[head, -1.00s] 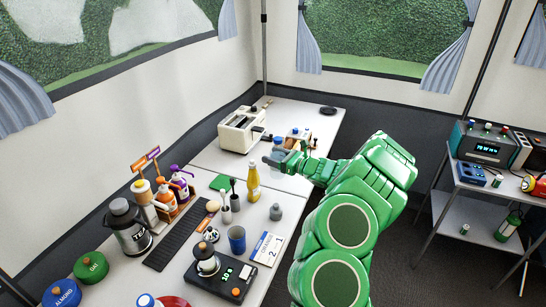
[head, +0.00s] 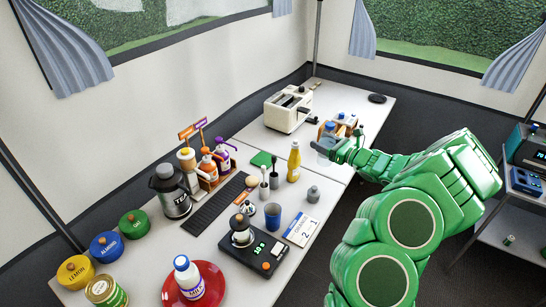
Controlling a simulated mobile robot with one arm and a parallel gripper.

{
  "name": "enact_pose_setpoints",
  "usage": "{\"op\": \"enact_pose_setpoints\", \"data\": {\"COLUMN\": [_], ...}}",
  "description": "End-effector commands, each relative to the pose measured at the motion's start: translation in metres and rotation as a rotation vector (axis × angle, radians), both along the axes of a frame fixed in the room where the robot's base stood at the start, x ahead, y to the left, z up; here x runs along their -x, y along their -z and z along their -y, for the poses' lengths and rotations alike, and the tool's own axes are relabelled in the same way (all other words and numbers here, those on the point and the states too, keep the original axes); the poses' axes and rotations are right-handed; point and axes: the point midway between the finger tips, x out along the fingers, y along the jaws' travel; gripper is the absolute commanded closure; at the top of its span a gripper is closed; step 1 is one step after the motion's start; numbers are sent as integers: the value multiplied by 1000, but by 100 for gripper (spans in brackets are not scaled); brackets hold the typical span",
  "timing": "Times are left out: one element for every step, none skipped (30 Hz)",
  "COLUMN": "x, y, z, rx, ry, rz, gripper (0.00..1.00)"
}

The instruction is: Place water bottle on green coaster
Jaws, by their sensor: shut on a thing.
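The water bottle (head: 324,147), pale and see-through with a blue cap, is in my gripper (head: 334,151) at the far right part of the table. My gripper is shut on it; the fingers and arm hide part of it, and I cannot tell whether its base clears the table.
A yellow bottle (head: 294,162) and brushes (head: 268,176) stand between the coaster and my arm's side. A cream toaster (head: 288,109) is behind. A wooden holder (head: 345,124) is beside my gripper. A red plate (head: 213,290) with a milk bottle (head: 187,276) is in front.

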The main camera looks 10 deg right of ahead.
Motion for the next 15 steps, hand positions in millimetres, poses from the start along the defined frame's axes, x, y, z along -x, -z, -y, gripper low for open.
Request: {"op": "enact_pose_setpoints", "data": {"x": [-7,-11,-17,-22,-27,-33,-38,-43,-50,-56,-62,-69,-75,-82,-91], "y": [8,10,12,13,13,16,18,19,20,20,21,21,22,22,22], "z": [4,6,9,11,12,13,13,14,15,15,13,11,9,7,3], "rx": [1,3,5,5,3,3,2,3,6,4,5,3,2,4,4], "ry": [0,0,-1,-4,-7,-10,-13,-16,-20,-23,-30,-39,-46,-54,-65], "rz": [-7,-7,-5,-4,-3,-3,-5,-5,-4,-4,-4,-3,-3,-2,-2], "gripper": [63,63,63,63,63,63,63,63,63,63,63,63,63,63,63]}}
